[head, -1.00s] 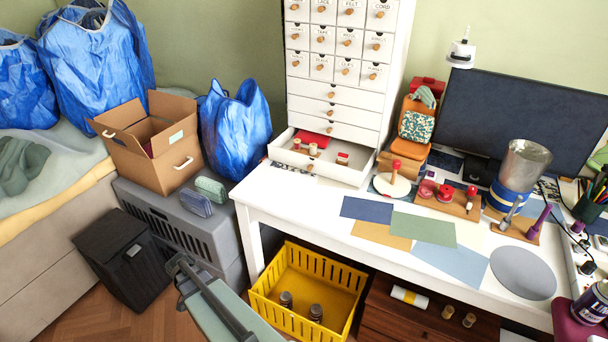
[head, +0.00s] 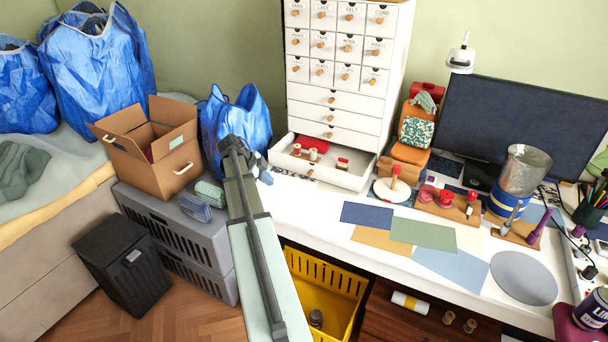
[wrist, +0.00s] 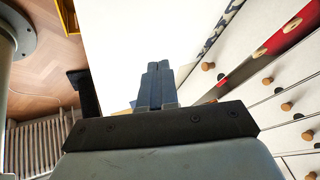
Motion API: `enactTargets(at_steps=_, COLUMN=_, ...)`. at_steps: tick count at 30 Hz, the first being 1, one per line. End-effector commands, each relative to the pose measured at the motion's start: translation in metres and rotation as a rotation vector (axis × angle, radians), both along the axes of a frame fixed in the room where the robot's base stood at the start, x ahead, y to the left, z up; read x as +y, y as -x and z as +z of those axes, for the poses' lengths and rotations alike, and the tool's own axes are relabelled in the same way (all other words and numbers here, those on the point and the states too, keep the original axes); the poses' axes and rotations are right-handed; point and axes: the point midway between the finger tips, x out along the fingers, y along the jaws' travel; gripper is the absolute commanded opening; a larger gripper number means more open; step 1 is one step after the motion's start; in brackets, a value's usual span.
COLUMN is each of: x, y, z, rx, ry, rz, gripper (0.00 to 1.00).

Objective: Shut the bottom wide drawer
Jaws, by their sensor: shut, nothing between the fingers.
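The bottom wide drawer (head: 335,175) of the white cabinet (head: 394,80) stands pulled out over the white desk. It holds a red cloth (head: 312,143) and several spools. The wide drawers above it look closed. My gripper (head: 264,172) is just left of the open drawer, low over the desk's back left part, small and partly hidden by my arm. In the wrist view my gripper's fingers (wrist: 155,68) are together and empty, beside the cabinet's knobbed fronts. I cannot tell whether the fingers touch the drawer.
A blue bag (head: 240,122) and a cardboard box (head: 155,150) stand left of the desk. A round-based stand (head: 392,190) and orange stacked items (head: 412,140) are right of the drawer. Flat coloured sheets (head: 422,231) lie in front. A yellow crate (head: 330,282) sits below.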

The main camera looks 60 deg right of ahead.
Motion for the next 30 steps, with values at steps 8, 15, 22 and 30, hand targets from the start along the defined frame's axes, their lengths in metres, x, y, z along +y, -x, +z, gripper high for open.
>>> enactTargets(at_steps=8, x=-0.051, y=0.036, z=0.037, rx=-0.064, ry=0.116, rz=-0.233, gripper=0.0)
enactTargets(at_steps=15, x=-0.062, y=0.046, z=0.024, rx=-0.066, ry=0.123, rz=-0.248, gripper=0.0)
enactTargets(at_steps=22, x=-0.08, y=0.06, z=-0.008, rx=-0.066, ry=0.121, rz=-0.246, gripper=0.0)
enactTargets(at_steps=30, x=-0.102, y=0.077, z=-0.045, rx=-0.065, ry=0.12, rz=-0.245, gripper=0.0)
